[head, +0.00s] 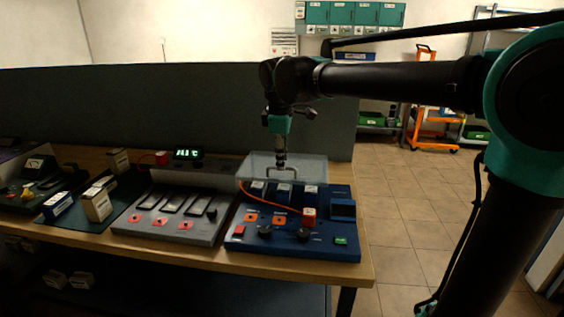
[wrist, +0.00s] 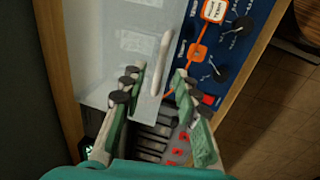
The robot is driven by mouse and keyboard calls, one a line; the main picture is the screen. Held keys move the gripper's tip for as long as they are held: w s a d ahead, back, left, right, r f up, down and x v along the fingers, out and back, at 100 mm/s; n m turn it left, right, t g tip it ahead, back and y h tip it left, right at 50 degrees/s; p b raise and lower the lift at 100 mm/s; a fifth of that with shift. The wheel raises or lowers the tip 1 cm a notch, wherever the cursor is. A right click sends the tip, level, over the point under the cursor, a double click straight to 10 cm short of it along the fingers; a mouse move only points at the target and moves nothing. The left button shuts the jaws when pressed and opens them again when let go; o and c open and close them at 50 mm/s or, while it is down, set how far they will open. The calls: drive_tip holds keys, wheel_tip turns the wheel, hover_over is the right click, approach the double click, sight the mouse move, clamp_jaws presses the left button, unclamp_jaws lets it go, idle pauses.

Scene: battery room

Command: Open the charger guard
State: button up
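The charger guard (head: 310,168) is a clear panel over the back part of the blue charger (head: 290,248), above several battery slots. It looks lowered, though its exact tilt is hard to tell. A pale bar handle (head: 282,179) is on its front part. In the wrist view the guard (wrist: 110,45) fills the upper left, with the handle (wrist: 161,58) standing out from it. My gripper (head: 281,164) is above the handle. In the wrist view my gripper (wrist: 160,72) is open, its fingers apart on either side of the handle's line. I see no clear contact.
A grey charger (head: 170,218) stands left of the blue one, with a dark mat and boxed batteries (head: 97,204) beyond it. A dark partition (head: 120,105) runs behind the bench (head: 290,272). Open tiled floor (head: 405,220) lies right of the bench.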

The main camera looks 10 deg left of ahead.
drive_tip(key=shift+w+f, duration=0.15)
drive_tip(key=shift+f, duration=0.65)
drive_tip(key=shift+c, duration=0.4)
clamp_jaws()
